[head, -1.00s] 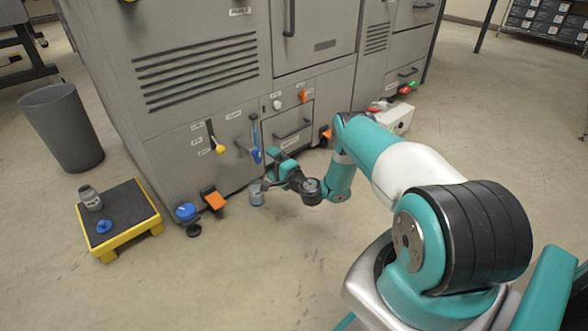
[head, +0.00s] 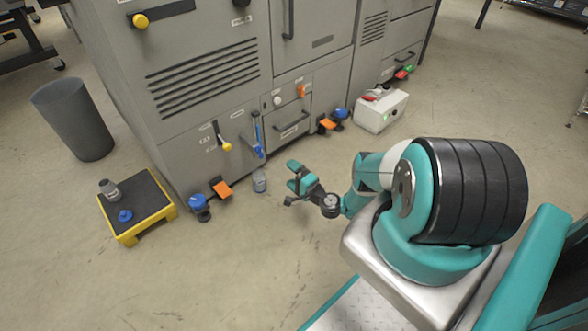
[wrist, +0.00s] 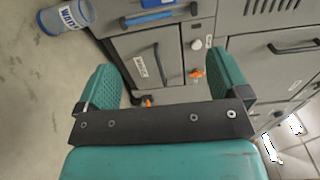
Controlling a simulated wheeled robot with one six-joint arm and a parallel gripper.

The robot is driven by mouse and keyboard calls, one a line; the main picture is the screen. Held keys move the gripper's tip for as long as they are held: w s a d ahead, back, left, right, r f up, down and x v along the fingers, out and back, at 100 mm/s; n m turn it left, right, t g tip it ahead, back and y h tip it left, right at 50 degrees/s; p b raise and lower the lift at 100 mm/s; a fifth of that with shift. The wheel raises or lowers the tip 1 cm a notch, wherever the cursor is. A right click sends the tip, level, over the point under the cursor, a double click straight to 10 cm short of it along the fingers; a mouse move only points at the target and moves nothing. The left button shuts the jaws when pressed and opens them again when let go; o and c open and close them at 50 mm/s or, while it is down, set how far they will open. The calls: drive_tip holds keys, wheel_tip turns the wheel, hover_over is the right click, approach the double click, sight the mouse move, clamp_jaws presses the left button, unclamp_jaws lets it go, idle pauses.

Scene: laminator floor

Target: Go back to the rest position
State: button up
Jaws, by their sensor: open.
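My gripper (head: 291,186) is open and empty, held low over the floor in front of the grey machine (head: 200,70). In the wrist view my gripper (wrist: 160,88) shows its two teal fingers spread apart, with nothing between them but the machine's lower panels behind. In the wrist view the labelled cup (wrist: 64,18) is at the upper left.
A yellow-edged step (head: 137,207) at the left bears a grey bottle (head: 110,190) and a blue cap (head: 125,216). A grey bin (head: 73,120) stands behind it. Blue and orange pedals (head: 220,188) stick out at the machine's base. A white box (head: 381,110) stands right.

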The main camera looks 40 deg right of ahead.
drive_tip(key=shift+s, duration=0.25)
idle(0.4)
